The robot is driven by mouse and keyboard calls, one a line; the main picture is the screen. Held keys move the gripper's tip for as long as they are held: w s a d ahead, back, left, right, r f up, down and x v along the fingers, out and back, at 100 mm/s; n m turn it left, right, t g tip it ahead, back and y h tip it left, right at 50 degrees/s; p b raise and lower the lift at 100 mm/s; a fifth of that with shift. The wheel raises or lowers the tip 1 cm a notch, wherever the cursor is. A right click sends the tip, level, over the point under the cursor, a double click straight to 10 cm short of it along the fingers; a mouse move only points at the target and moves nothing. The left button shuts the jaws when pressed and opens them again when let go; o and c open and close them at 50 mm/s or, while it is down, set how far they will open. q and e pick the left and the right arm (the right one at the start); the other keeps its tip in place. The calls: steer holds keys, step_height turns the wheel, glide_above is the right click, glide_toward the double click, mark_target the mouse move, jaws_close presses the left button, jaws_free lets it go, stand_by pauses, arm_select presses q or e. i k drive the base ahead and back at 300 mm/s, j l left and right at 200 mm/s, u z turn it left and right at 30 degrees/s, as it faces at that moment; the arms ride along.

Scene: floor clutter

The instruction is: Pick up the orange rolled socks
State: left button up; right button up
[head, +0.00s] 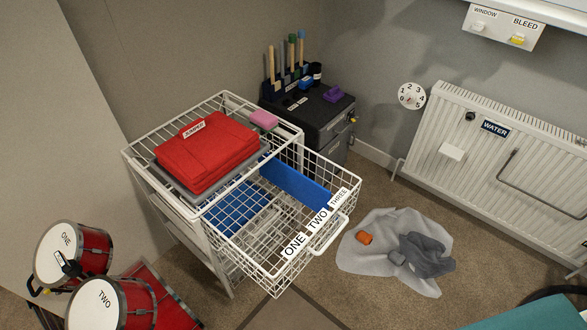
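The orange rolled socks (364,237) are a small orange bundle on the floor, right of the wire basket unit. They lie on the left part of a spread light grey cloth (381,222). A crumpled darker grey cloth (428,256) lies on the same light cloth, to the right of the socks and apart from them. Nothing covers the socks from above. Neither of my grippers shows in the head view.
A white wire basket unit (133,158) has a drawer pulled out towards the socks, with handle (329,235). A red folded jumper (205,154) lies on top. A radiator (515,160) stands behind right. Drums (73,252) stand lower left. Carpet in front of the cloth is clear.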

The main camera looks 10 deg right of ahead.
mark_target(366, 238)
steer(key=z, duration=1.15)
